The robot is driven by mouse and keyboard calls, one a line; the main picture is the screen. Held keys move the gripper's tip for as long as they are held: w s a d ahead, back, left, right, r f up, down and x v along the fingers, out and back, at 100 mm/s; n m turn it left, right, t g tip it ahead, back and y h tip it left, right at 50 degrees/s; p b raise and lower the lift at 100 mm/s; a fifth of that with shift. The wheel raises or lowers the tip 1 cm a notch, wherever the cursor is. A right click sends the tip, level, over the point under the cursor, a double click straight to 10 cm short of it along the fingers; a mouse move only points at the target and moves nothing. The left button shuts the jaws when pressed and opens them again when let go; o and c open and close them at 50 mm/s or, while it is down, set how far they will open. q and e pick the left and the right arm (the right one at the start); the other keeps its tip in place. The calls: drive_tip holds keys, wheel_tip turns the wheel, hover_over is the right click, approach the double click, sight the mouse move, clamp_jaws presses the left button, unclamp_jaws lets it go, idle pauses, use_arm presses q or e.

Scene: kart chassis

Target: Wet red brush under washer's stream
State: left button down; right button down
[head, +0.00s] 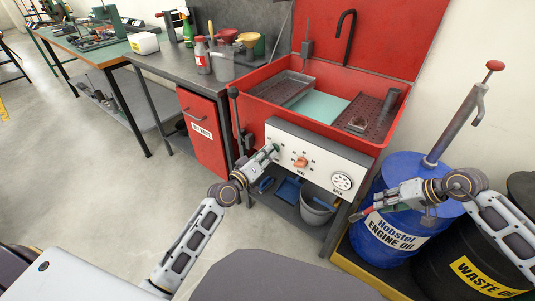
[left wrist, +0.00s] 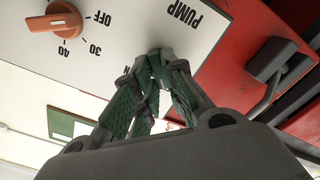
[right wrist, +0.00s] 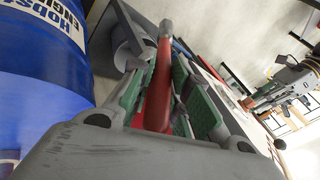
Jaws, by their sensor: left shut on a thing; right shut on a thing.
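The red parts washer (head: 385,135) has an open basin, a raised lid and a black curved spout (head: 348,32); no stream is visible from the spout. My left gripper (head: 271,151) is at the left of its white control panel (head: 318,172). In the left wrist view its fingers (left wrist: 158,62) are closed below the PUMP label, around a control they hide. My right gripper (head: 381,206) is shut on the red brush (head: 367,211), right of the panel and in front of the blue barrel. The brush handle (right wrist: 157,90) lies between its fingers in the right wrist view.
An orange heat knob (head: 300,162) and a round gauge (head: 342,181) are on the panel. A blue oil barrel (head: 388,238) and a black waste barrel (head: 455,255) stand at the right. A grey bucket (head: 318,211) is under the washer. Floor at left is clear.

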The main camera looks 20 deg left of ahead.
use_arm(q)
drive_tip(key=shift+m, duration=0.3)
use_arm(e)
drive_tip(key=shift+r, duration=0.2)
use_arm(q)
drive_tip(key=shift+m+p, duration=1.05)
drive_tip(key=shift+m, duration=0.15)
use_arm(e)
drive_tip(key=shift+r, duration=0.85)
use_arm(q)
drive_tip(key=c, duration=1.5)
unclamp_jaws()
drive_tip(key=shift+s, duration=0.2)
drive_tip(key=shift+v, duration=5.8)
